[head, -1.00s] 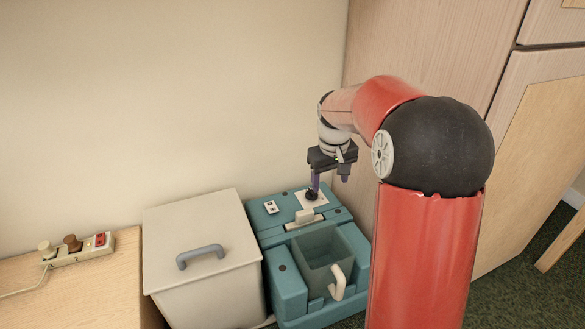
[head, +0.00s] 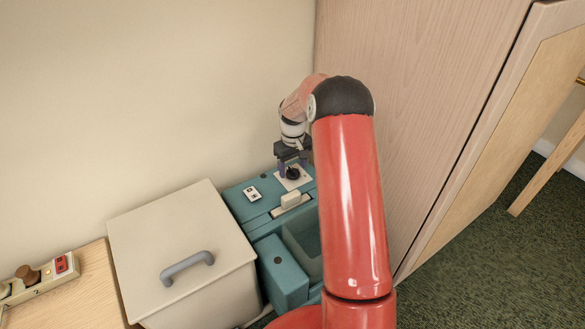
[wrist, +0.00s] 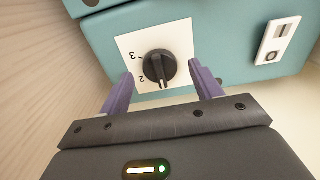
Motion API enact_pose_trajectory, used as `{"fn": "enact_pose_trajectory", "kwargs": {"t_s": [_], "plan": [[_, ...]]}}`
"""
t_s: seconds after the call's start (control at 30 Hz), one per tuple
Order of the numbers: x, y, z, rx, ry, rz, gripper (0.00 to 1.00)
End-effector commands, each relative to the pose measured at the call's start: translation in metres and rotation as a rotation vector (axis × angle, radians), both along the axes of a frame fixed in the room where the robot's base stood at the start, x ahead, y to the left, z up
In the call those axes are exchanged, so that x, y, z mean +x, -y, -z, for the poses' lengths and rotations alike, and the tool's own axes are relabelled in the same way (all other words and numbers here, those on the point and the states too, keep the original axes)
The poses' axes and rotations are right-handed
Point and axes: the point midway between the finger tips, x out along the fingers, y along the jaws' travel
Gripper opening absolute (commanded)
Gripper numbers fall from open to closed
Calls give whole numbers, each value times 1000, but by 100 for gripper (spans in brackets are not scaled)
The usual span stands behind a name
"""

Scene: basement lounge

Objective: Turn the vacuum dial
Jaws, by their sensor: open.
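The vacuum (head: 262,222) is a teal box-shaped machine standing against the wall. Its black dial (wrist: 159,67) sits on a white square plate with numbers such as 2 and 3. The dial also shows in the head view (head: 292,173), under my gripper. My gripper (wrist: 163,84) is open, with one purple finger on either side of the dial. Gaps show between the fingers and the dial in the wrist view, so it is not gripped. The dial's pale pointer mark faces my gripper body. Part of the vacuum is hidden behind my red arm in the head view.
A white rocker switch (wrist: 277,42) is on the vacuum beside the dial plate. A lidded beige bin (head: 180,255) stands left of the vacuum, and a wooden cabinet (head: 420,100) rises close on the right. A power strip (head: 38,280) lies on a wooden surface.

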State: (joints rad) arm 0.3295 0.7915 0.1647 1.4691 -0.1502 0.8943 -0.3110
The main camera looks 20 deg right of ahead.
Motion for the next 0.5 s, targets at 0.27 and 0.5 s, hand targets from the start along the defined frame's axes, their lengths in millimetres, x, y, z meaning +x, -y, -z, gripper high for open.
{"fn": "enact_pose_trajectory", "kwargs": {"t_s": [0.27, 0.5], "plan": [[0, 0, 10, -1, 1, 0, 64], [0, 0, 9, -1, 1, 0, 48]]}}
